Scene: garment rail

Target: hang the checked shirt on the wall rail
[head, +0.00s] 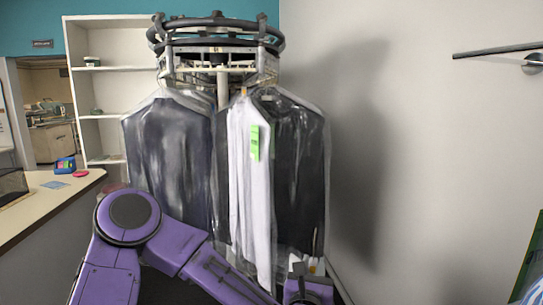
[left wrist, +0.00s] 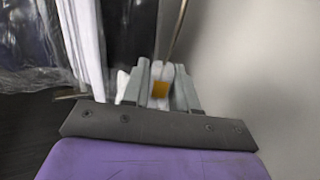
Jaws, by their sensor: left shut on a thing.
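The wall rail (head: 497,51) is a dark bar on the right wall, high at the right edge of the head view. My left gripper (head: 308,268) is low in the head view, in front of the bagged garments and well below and left of the rail. In the left wrist view its fingers (left wrist: 160,88) are shut on a small pale piece with an orange patch (left wrist: 160,90). A thin rod (left wrist: 178,35) rises from there. I cannot tell whether this belongs to the checked shirt; no checked cloth shows clearly. My right gripper is not in view.
A round garment carousel (head: 217,45) holds dark bagged garments (head: 170,150) and a white one (head: 250,190) with a green tag. A counter (head: 50,200) stands at left, and a green-edged object (head: 528,262) at lower right. The space before the right wall is clear.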

